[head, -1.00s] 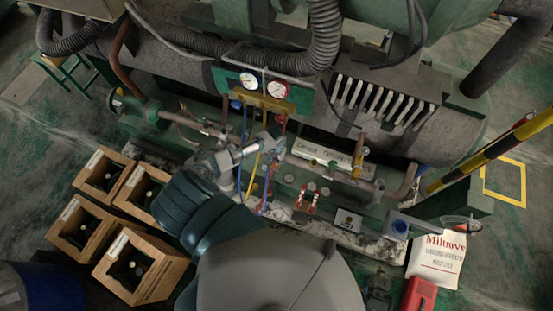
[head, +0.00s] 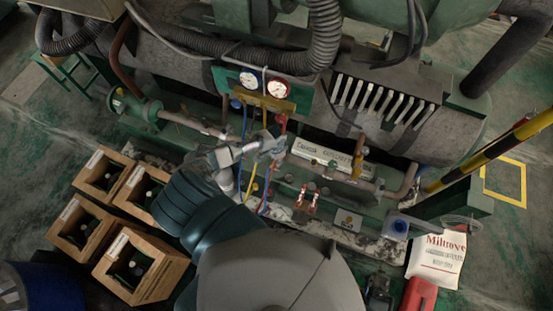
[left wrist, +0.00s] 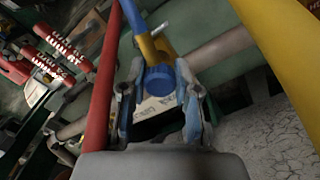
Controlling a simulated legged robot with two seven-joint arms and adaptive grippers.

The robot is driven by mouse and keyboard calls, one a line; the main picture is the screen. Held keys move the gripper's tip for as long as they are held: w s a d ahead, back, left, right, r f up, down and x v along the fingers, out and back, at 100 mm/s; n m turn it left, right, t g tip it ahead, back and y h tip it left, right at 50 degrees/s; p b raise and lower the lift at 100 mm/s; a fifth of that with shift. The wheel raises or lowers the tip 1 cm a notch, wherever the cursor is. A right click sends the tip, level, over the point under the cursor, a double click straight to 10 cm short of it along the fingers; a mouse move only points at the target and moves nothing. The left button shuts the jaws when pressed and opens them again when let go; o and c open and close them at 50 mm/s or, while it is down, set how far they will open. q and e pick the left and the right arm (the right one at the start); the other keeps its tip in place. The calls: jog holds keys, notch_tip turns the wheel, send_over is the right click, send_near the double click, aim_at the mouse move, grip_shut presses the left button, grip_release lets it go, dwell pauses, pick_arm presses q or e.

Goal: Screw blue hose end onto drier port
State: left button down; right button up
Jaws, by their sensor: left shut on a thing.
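My left gripper (head: 272,146) is in the middle of the head view, in front of the pipework below the gauge panel. In the left wrist view its two fingers (left wrist: 158,98) are closed around the blue hose end (left wrist: 159,79), a round blue knurled piece. The blue hose (left wrist: 132,14) runs up from there, beside a yellow part. In the head view the hose end is hidden by the gripper. A brass fitting (head: 358,153) stands on the pipe to the right of the gripper, apart from it. I cannot tell which fitting is the drier port.
The gauge panel (head: 262,88) hangs behind, with red, yellow and blue hoses running down near my gripper. A white labelled plate (head: 318,152) and red-handled valves (head: 307,199) lie to the right. Wooden crates (head: 142,264) stand at left.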

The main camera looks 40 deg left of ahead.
pick_arm(q)
jog(key=shift+m, duration=0.5)
jog(key=m, duration=0.3)
jog(key=c, duration=0.8)
grip_release()
jog(key=shift+o, duration=0.2)
jog(key=shift+r+p, duration=2.2)
jog(key=shift+r, duration=0.05)
